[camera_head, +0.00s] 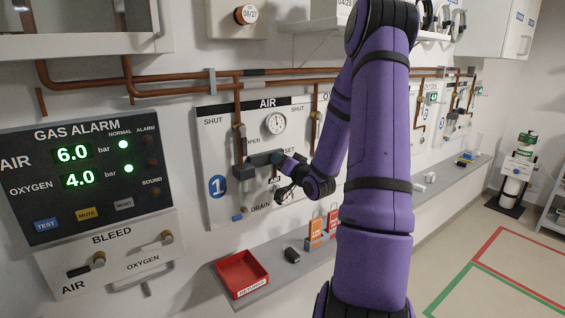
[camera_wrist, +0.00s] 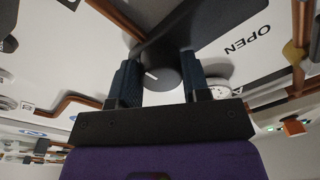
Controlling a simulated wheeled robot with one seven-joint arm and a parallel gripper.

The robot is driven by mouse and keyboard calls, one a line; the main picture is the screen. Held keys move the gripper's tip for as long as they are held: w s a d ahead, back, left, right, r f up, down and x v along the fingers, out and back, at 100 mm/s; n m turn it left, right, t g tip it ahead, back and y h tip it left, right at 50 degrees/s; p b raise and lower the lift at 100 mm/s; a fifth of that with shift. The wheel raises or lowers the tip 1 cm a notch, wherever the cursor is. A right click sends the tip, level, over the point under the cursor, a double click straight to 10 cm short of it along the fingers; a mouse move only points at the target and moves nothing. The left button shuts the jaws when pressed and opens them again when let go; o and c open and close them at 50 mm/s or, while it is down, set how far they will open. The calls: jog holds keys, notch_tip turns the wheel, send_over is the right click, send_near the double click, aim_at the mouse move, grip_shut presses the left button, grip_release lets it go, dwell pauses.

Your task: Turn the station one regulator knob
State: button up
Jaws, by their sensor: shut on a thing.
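The station one panel, marked with a blue 1 (camera_head: 217,186) under AIR, is on the wall left of my arm. Its grey regulator body (camera_head: 258,159) sits below a round gauge (camera_head: 275,123). My gripper (camera_head: 281,160) is at the right end of this body and partly hides the knob in the head view. In the wrist view, my gripper (camera_wrist: 158,82) has its two blue-grey fingers on either side of the dark round regulator knob (camera_wrist: 158,84), shut on it. A short white line marks the knob's face.
Copper pipes (camera_head: 238,105) run along and down the wall around the panel. A gas alarm panel (camera_head: 85,165) and bleed valves (camera_head: 98,259) are at left. Open floor lies at right.

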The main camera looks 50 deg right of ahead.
jog(key=shift+m, duration=0.7)
jog(key=o, duration=0.9)
jog(key=shift+o, duration=0.2)
